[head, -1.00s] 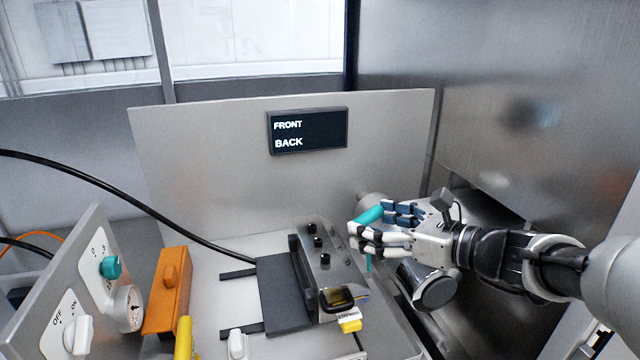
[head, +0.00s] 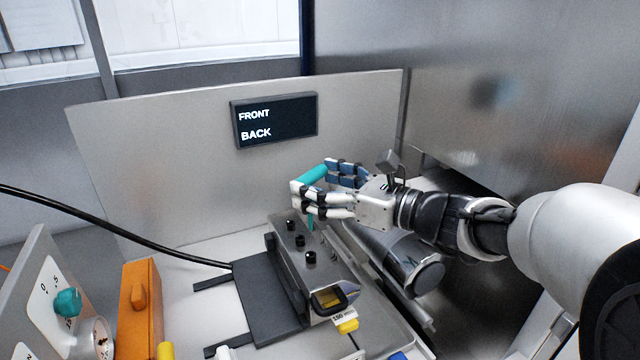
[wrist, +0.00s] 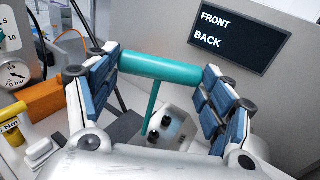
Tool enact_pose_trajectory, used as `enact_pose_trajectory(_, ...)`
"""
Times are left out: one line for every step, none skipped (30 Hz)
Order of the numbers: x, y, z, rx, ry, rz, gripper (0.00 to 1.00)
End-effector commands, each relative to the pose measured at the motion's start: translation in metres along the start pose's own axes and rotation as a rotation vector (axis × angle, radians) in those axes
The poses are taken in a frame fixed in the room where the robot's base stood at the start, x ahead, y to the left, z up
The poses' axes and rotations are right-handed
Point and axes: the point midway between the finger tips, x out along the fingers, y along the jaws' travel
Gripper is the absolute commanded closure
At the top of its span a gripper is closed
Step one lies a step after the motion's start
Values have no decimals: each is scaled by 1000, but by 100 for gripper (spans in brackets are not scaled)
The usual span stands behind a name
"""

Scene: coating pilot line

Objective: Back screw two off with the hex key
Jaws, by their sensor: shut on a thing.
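The teal T-handled hex key (head: 312,174) is held crosswise by its handle in my gripper (head: 322,190), with its shaft pointing down. The wrist view shows the handle (wrist: 160,67) between my two sets of fingers, and the shaft reaching down towards the metal block. That block (head: 335,276) carries three black screws in a row: far (head: 291,225), middle (head: 300,240) and near (head: 310,257). The shaft's lower end shows just right of the far and middle screws in the head view. I cannot tell whether it touches the block. No screw number is readable.
A display reading FRONT and BACK (head: 276,120) hangs on the upright panel behind. A dark plate (head: 262,308) lies left of the block. A yellow-tagged device (head: 330,300) sits at the block's near end. An orange block (head: 140,300) and a gauge panel stand left.

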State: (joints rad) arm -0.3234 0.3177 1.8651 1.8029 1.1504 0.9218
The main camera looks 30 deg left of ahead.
Motion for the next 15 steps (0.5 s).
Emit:
enact_pose_trajectory(0,0,-7,2,1,0,50)
enact_pose_trajectory(1,0,-10,2,1,0,50)
enact_pose_trajectory(1,0,-14,2,1,0,50)
enact_pose_trajectory(1,0,-16,2,1,0,50)
enact_pose_trajectory(1,0,-19,2,1,0,50)
enact_pose_trajectory(1,0,-23,2,1,0,50)
enact_pose_trajectory(2,0,-26,2,1,0,50)
enact_pose_trajectory(2,0,-30,2,1,0,50)
enact_pose_trajectory(2,0,-34,1,1,0,50)
enact_pose_trajectory(2,0,-37,1,1,0,50)
enact_pose_trajectory(2,0,-40,1,1,0,50)
enact_pose_trajectory(3,0,-43,1,1,0,50)
enact_pose_trajectory(3,0,-46,1,1,0,50)
enact_pose_trajectory(3,0,-48,1,1,0,50)
enact_pose_trajectory(3,0,-50,1,1,0,50)
